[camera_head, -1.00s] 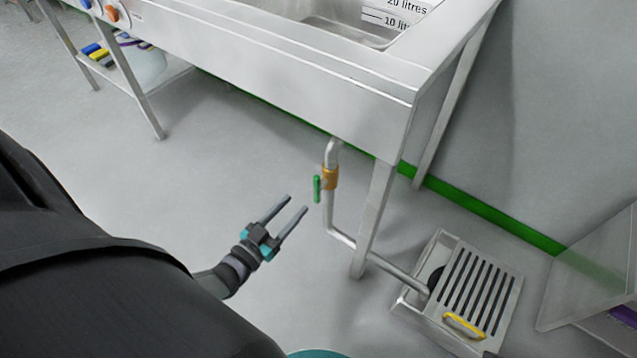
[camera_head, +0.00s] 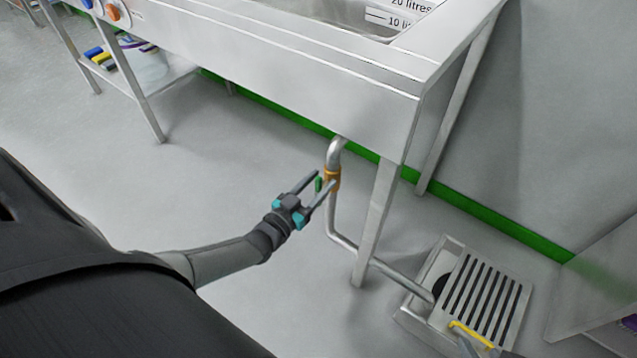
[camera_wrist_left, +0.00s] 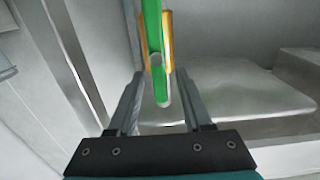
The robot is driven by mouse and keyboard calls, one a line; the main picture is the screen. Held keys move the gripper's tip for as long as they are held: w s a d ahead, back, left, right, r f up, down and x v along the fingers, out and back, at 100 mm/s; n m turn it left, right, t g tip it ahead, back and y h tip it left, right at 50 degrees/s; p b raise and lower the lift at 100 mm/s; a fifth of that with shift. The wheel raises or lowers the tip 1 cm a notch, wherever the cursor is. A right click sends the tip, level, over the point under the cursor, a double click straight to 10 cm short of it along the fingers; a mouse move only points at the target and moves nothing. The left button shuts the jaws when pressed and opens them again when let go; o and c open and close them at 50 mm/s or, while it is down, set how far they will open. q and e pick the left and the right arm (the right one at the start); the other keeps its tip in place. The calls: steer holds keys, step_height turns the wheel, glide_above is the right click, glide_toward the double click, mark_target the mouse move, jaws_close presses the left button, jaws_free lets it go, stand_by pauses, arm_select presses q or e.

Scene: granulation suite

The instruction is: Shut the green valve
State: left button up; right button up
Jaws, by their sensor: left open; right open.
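The green valve handle (camera_head: 319,184) sits on a brass valve body (camera_head: 333,180) on the vertical drain pipe under the sink. In the earlier head frame it hangs upright along the pipe. My left gripper (camera_head: 324,179) is open at the valve, its fingers partly covering the handle. In the left wrist view the green handle (camera_wrist_left: 154,45) reaches down between the open fingers (camera_wrist_left: 160,85), with the brass body (camera_wrist_left: 169,40) behind. I cannot tell if the fingers touch it. The tips of my right gripper (camera_head: 478,344) show at the bottom edge, open, near the yellow handle.
The steel sink (camera_head: 300,75) is above the valve, with a leg (camera_head: 376,220) right of the pipe. The pipe runs down to a slotted floor drain (camera_head: 480,300) with a yellow handle (camera_head: 470,335). The floor left of the valve is clear.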

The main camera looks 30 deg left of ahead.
arm_select(q)
jaws_close()
stand_by(0.4)
